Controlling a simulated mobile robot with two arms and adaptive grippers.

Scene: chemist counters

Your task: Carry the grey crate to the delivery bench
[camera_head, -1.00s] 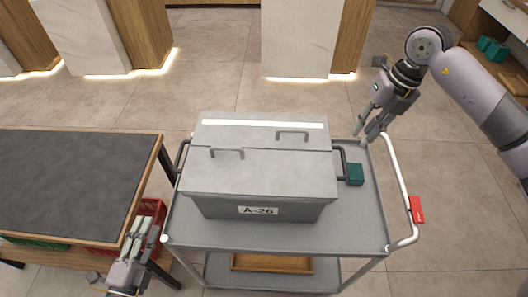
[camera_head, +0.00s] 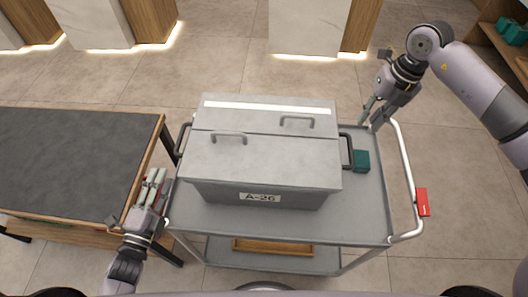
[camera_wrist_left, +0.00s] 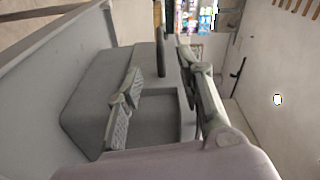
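The grey crate (camera_head: 262,172), lidded and labelled A-26, sits upright on the grey cart (camera_head: 355,222). It has dark side handles, one at the left (camera_head: 183,140) and one at the right (camera_head: 347,151). My left gripper (camera_head: 155,178) is open and empty, between the bench and the crate, just short of the left handle. Its two fingers stand apart in the left wrist view (camera_wrist_left: 165,100). My right gripper (camera_head: 369,112) looks open and empty above the cart's far right corner, apart from the right handle. A dark-topped bench (camera_head: 70,160) stands at left; no label shows that it is the delivery bench.
A small teal box (camera_head: 361,161) is on the cart, right of the crate. Floor is clear beyond the cart.

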